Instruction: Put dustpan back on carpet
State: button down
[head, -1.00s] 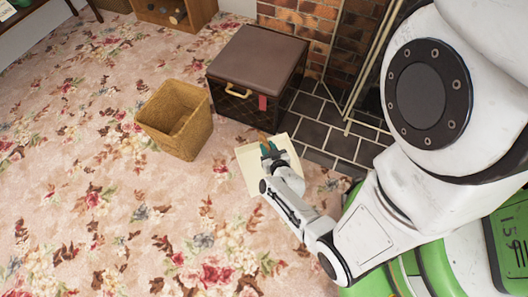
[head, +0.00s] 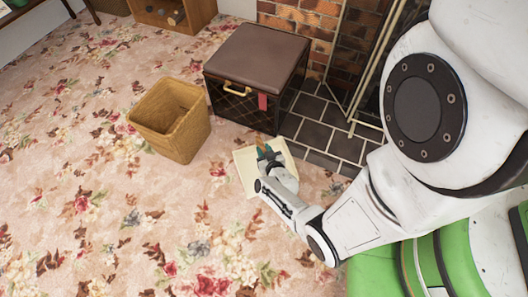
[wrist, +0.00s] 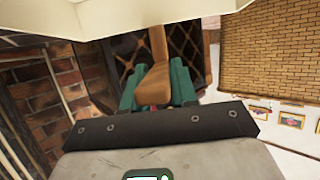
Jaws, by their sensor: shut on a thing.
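The dustpan (head: 246,174) is a cream, flat pan with a brown wooden handle. It shows in the head view near the front of the dark box, partly covered by my arm. My gripper (head: 266,153) has teal fingers and is shut on the dustpan's handle. In the wrist view the brown handle (wrist: 153,80) sits between the teal fingers, and the cream pan (wrist: 130,15) fills the top edge. The floral carpet (head: 100,215) spreads below and to the left. I cannot tell whether the pan touches the carpet or hangs above it.
A woven wicker basket (head: 172,120) stands on the carpet left of the dustpan. A dark box with a brown lid (head: 255,55) stands behind it. The dark tiled hearth (head: 325,130) and brick fireplace (head: 300,22) lie to the right. The carpet at the lower left is clear.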

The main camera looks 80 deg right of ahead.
jog(key=c, duration=0.9)
grip_release()
